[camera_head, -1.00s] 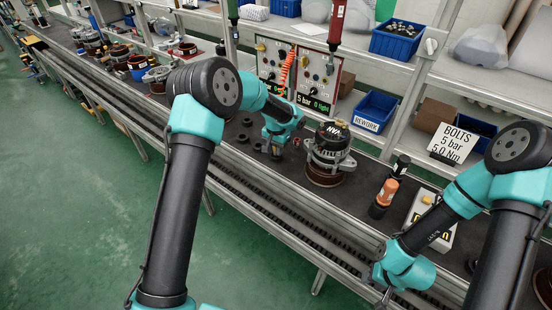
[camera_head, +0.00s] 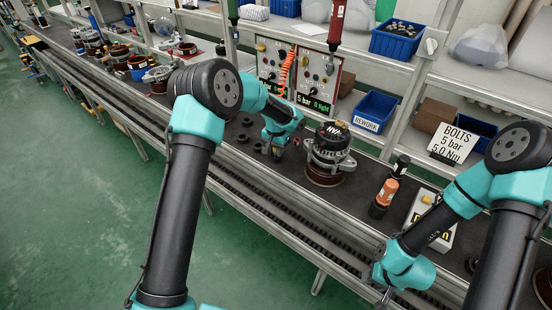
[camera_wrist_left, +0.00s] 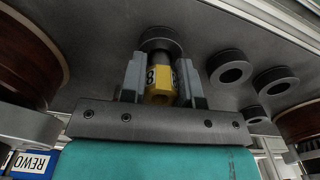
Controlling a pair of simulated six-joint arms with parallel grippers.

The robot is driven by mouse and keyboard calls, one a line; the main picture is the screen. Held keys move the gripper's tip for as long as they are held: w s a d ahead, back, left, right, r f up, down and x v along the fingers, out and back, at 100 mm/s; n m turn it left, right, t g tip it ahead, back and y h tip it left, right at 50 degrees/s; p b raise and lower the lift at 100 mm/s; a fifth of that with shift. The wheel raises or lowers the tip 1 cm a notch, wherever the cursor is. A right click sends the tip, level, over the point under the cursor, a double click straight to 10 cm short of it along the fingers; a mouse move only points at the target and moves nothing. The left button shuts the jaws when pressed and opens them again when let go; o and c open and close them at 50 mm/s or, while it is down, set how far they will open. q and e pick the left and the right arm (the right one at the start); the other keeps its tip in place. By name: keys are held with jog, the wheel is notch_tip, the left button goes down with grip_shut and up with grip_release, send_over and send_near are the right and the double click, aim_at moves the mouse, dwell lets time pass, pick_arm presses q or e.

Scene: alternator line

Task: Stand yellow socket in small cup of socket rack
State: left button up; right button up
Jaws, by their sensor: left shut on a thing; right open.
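The yellow socket (camera_wrist_left: 159,84), with a dark marking and a grey end, is between the fingers of my left gripper (camera_wrist_left: 160,68) in the left wrist view. My left gripper is shut on it. The socket's grey end points at a dark round cup (camera_wrist_left: 156,31) and overlaps it in the picture; I cannot tell if it is inside. Other dark cups of the rack (camera_wrist_left: 230,68) stand beside it, differing in size. In the head view my left gripper (camera_head: 274,151) is low over the bench by the cups and mostly hides the socket. My right gripper (camera_head: 384,297) is open at the front edge.
An alternator (camera_head: 328,155) stands close to the right of my left gripper. An orange-topped cylinder (camera_head: 384,197) and a grey box with a yellow button (camera_head: 430,220) are further right. A blue rework bin (camera_head: 376,111) sits behind. More cups (camera_head: 240,138) are left of the gripper.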

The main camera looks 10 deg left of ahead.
pick_arm(q)
jog(key=shift+s+f, duration=0.1)
jog(key=shift+f, duration=0.45)
dwell(1.4)
jog(key=shift+r, duration=2.55)
jog(key=shift+r, duration=0.1)
jog(key=shift+r, duration=0.55)
jog(key=shift+f, duration=0.1)
jog(key=shift+f, duration=2.3)
jog(key=shift+f, duration=0.75)
